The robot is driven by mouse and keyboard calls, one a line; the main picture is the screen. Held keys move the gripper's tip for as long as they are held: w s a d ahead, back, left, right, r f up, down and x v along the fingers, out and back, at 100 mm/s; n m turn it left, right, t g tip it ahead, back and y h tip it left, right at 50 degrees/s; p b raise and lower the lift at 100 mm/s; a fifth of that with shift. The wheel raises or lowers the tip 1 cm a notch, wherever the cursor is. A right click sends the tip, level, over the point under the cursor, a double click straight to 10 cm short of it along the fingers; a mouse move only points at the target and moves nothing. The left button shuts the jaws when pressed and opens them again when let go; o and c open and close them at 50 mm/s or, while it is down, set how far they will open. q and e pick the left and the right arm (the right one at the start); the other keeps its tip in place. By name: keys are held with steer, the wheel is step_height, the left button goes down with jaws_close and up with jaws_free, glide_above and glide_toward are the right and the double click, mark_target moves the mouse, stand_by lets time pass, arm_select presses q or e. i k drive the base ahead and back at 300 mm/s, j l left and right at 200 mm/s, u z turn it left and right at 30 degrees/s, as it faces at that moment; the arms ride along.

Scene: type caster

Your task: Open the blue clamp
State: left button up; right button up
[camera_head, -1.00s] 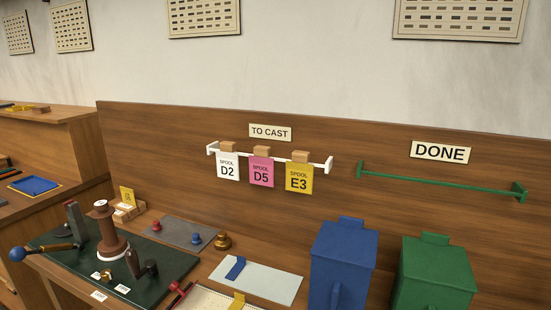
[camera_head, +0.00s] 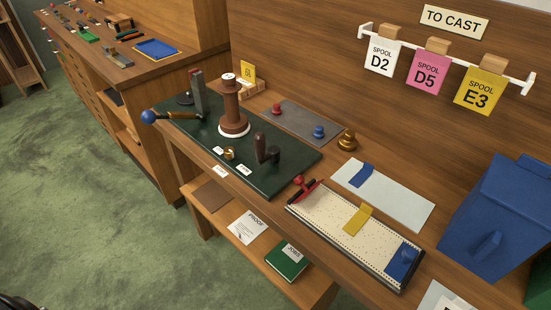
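A blue piece (camera_head: 402,262), which looks like the blue clamp, sits at the right end of a long cream tray (camera_head: 328,221) with a dark rim. I cannot tell from here whether it is open or shut. A red clamp-like piece (camera_head: 303,187) with a red handle is at the tray's left end. A yellow strip (camera_head: 358,218) lies across the tray between them.
A blue bin (camera_head: 497,215) stands right of the tray. A pale sheet with a blue strip (camera_head: 361,175) lies behind it. A green board (camera_head: 285,170) with a brown spool (camera_head: 233,105) is at left. A lower shelf (camera_head: 258,262) holds papers and a green book. Green floor is clear in front.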

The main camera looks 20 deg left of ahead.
mark_target(397, 267)
steer(key=i+j+u, duration=0.1)
steer(key=j+z, duration=0.1)
steer(key=z, duration=0.25)
steer(key=k+z, duration=0.1)
steer(key=z, duration=0.25)
steer(key=j+z, duration=0.15)
steer(key=z, duration=0.15)
steer(key=k+l, duration=0.05)
